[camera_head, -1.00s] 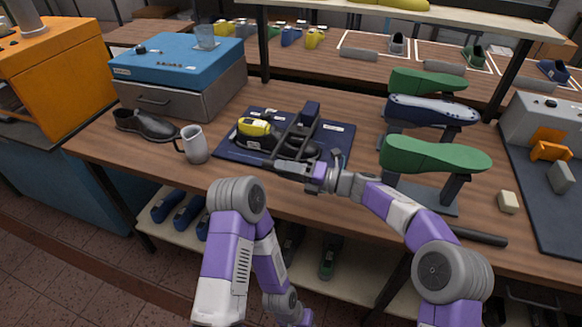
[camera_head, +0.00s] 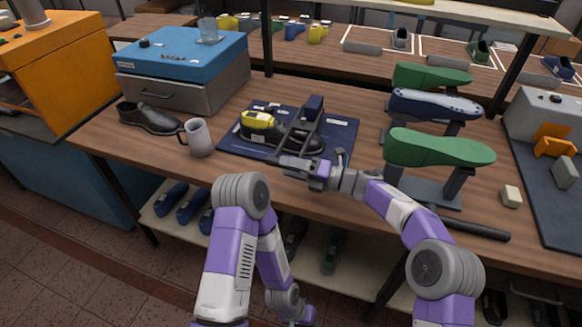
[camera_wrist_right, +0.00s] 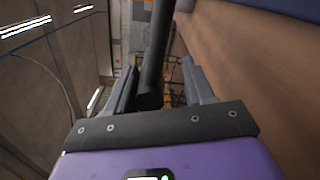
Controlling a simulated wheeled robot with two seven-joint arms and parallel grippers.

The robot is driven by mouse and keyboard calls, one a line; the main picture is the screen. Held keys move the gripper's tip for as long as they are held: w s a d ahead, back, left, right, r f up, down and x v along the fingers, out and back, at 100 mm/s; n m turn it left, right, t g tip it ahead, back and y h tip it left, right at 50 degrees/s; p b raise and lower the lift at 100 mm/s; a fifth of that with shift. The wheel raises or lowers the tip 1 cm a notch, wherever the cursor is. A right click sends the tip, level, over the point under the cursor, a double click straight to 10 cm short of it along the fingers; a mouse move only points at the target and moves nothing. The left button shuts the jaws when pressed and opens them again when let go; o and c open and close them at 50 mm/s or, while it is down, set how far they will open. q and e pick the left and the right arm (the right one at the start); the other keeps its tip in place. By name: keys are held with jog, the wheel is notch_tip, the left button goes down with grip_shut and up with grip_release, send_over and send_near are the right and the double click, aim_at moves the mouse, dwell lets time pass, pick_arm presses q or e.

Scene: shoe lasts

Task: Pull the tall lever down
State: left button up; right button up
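A dark lever assembly (camera_head: 311,112) rises over a black shoe (camera_head: 300,140) on a navy board on the bench. In the right wrist view a long black rod (camera_wrist_right: 155,50), which looks like the lever, runs between my fingers, its rounded end close to the palm. My right gripper (camera_head: 284,163) is at the front edge of the board, pointing left. In the wrist view my right gripper (camera_wrist_right: 158,88) is open, with a gap between the rod and the right finger. Contact with the left finger is unclear. My left arm hangs in front of the bench; its gripper is not visible.
A yellow-topped form (camera_head: 257,120) lies on the navy board (camera_head: 340,132). A grey mug (camera_head: 199,140) and a black shoe (camera_head: 148,118) stand left. Green shoe lasts (camera_head: 440,148) on a stand are close on the right, with a dark bar (camera_head: 472,230) in front.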

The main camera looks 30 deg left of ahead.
jog(key=d, duration=0.2)
jog(key=d+p, duration=0.1)
jog(key=d, duration=0.2)
jog(key=w+d, duration=0.1)
jog(key=d, duration=0.1)
jog(key=shift+d, duration=0.25)
dwell(0.4)
